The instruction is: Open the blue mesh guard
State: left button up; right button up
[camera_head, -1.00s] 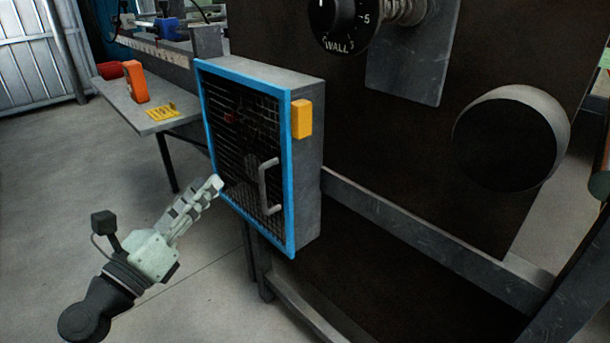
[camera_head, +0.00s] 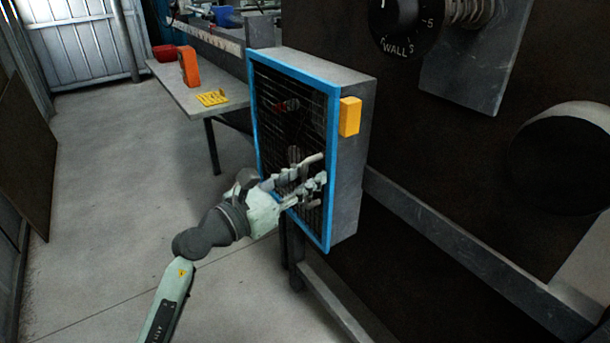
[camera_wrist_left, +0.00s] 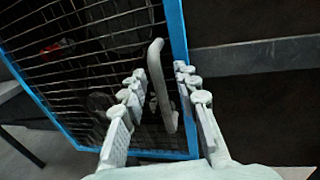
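The blue mesh guard (camera_head: 333,150) is a blue-framed dark mesh panel on the front of a grey box, and it looks closed. It also shows in the left wrist view (camera_wrist_left: 176,40). A grey bar handle (camera_wrist_left: 160,85) stands on the mesh near the frame's right side. My left gripper (camera_head: 318,170) is at the handle, its fingers spread. In the left wrist view the open fingers (camera_wrist_left: 158,84) lie on either side of the handle, with a visible gap. In the head view the fingers mostly hide the handle. My right gripper is not in view.
A yellow block (camera_head: 350,116) sits on the box's side. A dial (camera_head: 400,22) and a round dark opening (camera_head: 570,165) are on the machine at right. A side table (camera_head: 185,100) behind holds an orange item (camera_head: 188,66). Floor at left is clear.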

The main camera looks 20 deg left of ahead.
pick_arm(q)
grip_shut()
dwell(0.5)
